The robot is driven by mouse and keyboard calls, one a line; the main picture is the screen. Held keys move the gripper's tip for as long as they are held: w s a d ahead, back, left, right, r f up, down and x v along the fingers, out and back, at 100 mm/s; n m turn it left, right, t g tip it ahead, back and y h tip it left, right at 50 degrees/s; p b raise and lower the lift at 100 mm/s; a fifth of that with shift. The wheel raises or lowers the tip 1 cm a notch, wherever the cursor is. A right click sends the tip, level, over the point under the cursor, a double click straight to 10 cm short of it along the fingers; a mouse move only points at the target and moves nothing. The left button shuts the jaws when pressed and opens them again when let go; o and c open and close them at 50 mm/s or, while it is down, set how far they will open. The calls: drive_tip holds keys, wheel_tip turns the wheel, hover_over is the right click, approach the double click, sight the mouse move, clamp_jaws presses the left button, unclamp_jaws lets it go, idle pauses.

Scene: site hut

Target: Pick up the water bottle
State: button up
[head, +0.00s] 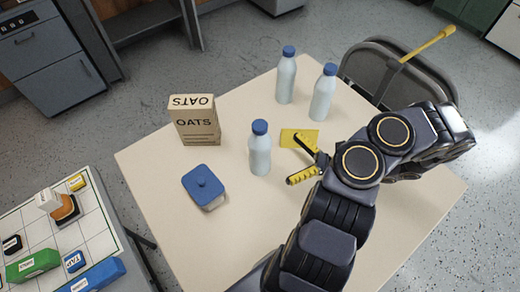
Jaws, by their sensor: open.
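Three alike water bottles with pale bodies and blue caps stand upright on the cream table (180,240). The nearest bottle (260,155) is at the table's middle. The other two, a back bottle (285,80) and a back-right bottle (323,97), stand near the far edge. My gripper (295,160) is open, its fingers pointing left toward the nearest bottle. It is just right of that bottle and appears apart from it. Nothing shows between the fingers. My arm covers the table's right and front parts.
A yellow flat piece (312,138) lies behind my gripper. An oats box (196,124) and a blue-lidded container (203,184) stand left of the nearest bottle. A dark chair (366,72) is beyond the table. A gridded surface (97,233) with small items is at lower left.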

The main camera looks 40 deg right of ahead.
sight(260, 151)
drive_tip(key=shift+f, duration=0.5)
drive_tip(key=shift+w+a+f, duration=0.1)
drive_tip(key=shift+w+a, duration=0.05)
drive_tip(key=shift+w, duration=0.1)
drive_tip(key=x, duration=0.7)
drive_tip(key=shift+w, duration=0.35)
drive_tip(key=c, duration=1.2)
